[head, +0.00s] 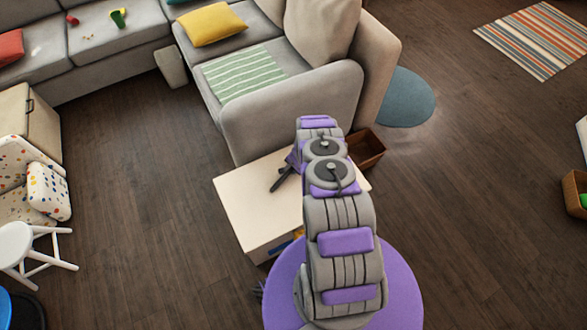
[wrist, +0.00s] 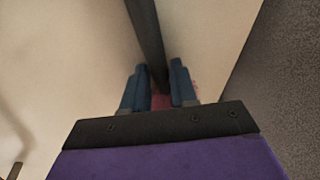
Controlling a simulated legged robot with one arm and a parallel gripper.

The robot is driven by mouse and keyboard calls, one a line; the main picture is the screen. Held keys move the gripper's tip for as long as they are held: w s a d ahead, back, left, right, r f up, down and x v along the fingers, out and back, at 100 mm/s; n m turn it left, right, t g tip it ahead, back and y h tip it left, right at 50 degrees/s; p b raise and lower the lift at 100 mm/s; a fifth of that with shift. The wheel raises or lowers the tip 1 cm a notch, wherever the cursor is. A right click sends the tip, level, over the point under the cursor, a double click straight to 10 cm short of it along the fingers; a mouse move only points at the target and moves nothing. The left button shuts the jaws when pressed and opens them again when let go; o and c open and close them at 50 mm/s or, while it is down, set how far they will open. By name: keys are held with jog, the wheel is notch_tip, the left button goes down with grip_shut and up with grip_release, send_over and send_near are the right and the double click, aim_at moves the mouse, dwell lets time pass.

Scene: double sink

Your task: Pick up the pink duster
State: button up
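In the wrist view a dark straight stick (wrist: 148,35), probably the duster's handle, runs down from the top edge into the space between the two blue-grey fingers of my gripper (wrist: 158,80). A small patch of pink (wrist: 160,102), likely part of the pink duster, shows between the fingers, low near the palm. Most of the duster is hidden behind my gripper. The fingers stand apart on either side of the stick; whether they press on it cannot be told. In the head view my arm reaches over a cream side table, and a thin dark stick-like shape (head: 283,178) shows left of the arm.
The cream side table (head: 245,205) stands against the grey sofa (head: 290,115). A brown open box (head: 368,146) sits right of the table. A white stool (head: 28,250) and a speckled armchair (head: 20,185) are at left.

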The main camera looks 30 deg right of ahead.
jog(key=shift+c, duration=0.2)
grip_shut()
